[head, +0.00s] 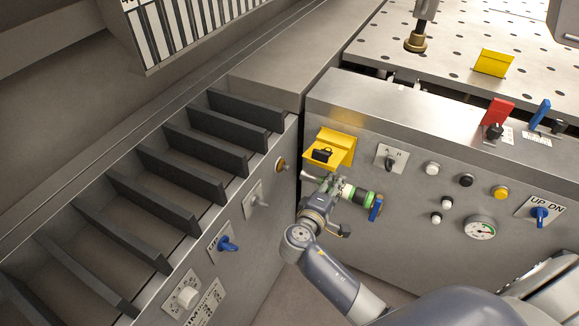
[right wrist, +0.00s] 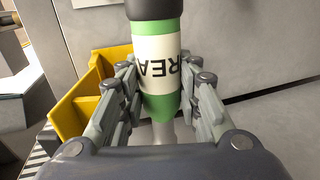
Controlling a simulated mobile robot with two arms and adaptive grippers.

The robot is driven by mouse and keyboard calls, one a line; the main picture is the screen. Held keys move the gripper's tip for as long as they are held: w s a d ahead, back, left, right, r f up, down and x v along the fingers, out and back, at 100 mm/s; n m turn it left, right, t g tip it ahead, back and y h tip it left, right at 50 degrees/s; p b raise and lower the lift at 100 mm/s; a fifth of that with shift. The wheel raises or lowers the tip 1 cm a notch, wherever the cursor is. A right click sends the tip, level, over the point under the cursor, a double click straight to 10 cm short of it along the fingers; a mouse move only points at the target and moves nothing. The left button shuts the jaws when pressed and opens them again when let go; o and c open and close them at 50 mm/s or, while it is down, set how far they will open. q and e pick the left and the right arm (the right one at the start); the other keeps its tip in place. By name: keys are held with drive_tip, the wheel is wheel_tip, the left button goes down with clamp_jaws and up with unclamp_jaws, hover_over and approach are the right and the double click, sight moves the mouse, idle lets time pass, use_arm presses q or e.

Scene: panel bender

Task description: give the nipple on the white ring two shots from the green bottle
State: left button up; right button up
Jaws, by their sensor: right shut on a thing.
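The green bottle (head: 368,197) has green ends and a white label with dark letters. My right gripper (head: 345,190) is shut on it in front of the machine's front panel. In the right wrist view, the bottle (right wrist: 157,55) is between the two fingers of my right gripper (right wrist: 160,100), with its label upside down and a grey narrow end below. Two small pale round fittings, an upper one (head: 446,202) and a lower one (head: 435,217), sit on the panel to the right. I cannot tell whether either is the nipple on the white ring. My left gripper is not in view.
A yellow holder (head: 340,140) with a black item is on the panel above my gripper; it also shows in the right wrist view (right wrist: 68,115). A blue lever (head: 376,208) is close to the bottle. Dark slats (head: 150,205) line the left; a gauge (head: 480,228) is on the right.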

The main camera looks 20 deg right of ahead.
sight(351, 197)
drive_tip(key=shift+s+d+r+p, duration=0.1)
drive_tip(key=shift+s+d+p, duration=0.3)
drive_tip(key=shift+s+d, duration=0.6)
drive_tip(key=shift+s+d+p, duration=0.4)
drive_tip(key=shift+s+d, duration=0.4)
drive_tip(key=shift+s, duration=0.3)
